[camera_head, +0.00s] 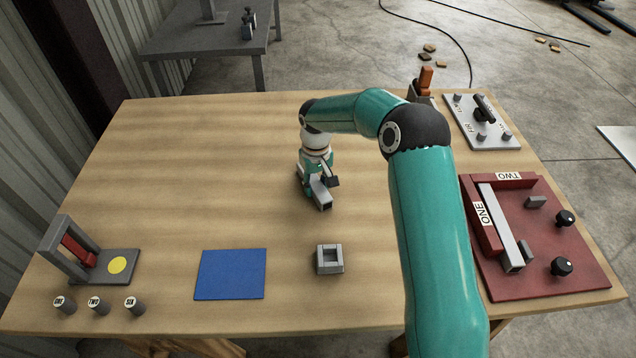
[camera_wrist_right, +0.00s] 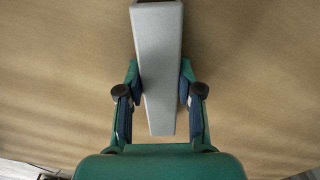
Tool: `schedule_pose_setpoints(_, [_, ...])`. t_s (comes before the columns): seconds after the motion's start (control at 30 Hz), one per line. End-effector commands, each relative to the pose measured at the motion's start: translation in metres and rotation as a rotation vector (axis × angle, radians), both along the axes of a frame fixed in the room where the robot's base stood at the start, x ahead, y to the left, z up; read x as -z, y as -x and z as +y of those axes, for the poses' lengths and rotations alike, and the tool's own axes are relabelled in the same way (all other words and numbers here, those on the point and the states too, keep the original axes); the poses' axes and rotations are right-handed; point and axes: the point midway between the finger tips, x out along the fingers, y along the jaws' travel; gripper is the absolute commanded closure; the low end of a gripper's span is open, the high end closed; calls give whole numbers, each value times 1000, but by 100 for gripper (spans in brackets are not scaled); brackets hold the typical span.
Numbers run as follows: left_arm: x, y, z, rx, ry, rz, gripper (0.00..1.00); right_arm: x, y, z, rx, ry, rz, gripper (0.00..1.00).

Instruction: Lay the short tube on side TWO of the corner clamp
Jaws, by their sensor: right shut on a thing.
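My right gripper (camera_head: 318,180) is above the middle of the table, shut on a short grey square tube (camera_head: 321,194). In the right wrist view the tube (camera_wrist_right: 157,60) sits between the two fingers of the gripper (camera_wrist_right: 159,90) and extends past them. The corner clamp (camera_head: 560,247) is a red plate at the right, with raised walls marked ONE and TWO. A longer light tube (camera_head: 502,225) lies along wall ONE. Side TWO (camera_head: 508,176) is the far wall, and no tube shows along it. My left gripper is not in view.
A small grey square holder (camera_head: 329,259) and a blue mat (camera_head: 230,274) are near the front. A grey frame stand (camera_head: 70,247) and several labelled pegs (camera_head: 98,306) are front left. A grey plate with a black handle (camera_head: 482,121) is far right. The left-centre table is clear.

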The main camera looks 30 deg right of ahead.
Motion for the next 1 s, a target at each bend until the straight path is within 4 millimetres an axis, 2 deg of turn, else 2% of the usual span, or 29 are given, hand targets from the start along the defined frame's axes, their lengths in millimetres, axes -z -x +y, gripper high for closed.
schedule_pose_setpoints(0.13, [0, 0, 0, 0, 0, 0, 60, 0, 0, 0, 0, 0, 0, 100])
schedule_pose_setpoints(0.17, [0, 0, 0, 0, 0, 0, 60, 0, 0, 0, 0, 0, 1, 61])
schedule_pose_setpoints(0.3, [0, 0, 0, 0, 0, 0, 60, 0, 0, 0, 0, 0, 1, 39])
schedule_pose_setpoints(0.6, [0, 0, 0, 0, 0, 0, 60, -1, 0, 0, 0, 0, 0, 39])
schedule_pose_setpoints(0.73, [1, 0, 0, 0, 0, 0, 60, -8, -1, 0, 0, 0, -2, 39])
schedule_pose_setpoints(0.87, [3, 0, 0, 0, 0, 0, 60, -26, -1, 0, 1, 1, -5, 39])
schedule_pose_setpoints(1.0, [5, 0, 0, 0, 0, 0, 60, -53, -1, 0, 2, 1, -5, 39])
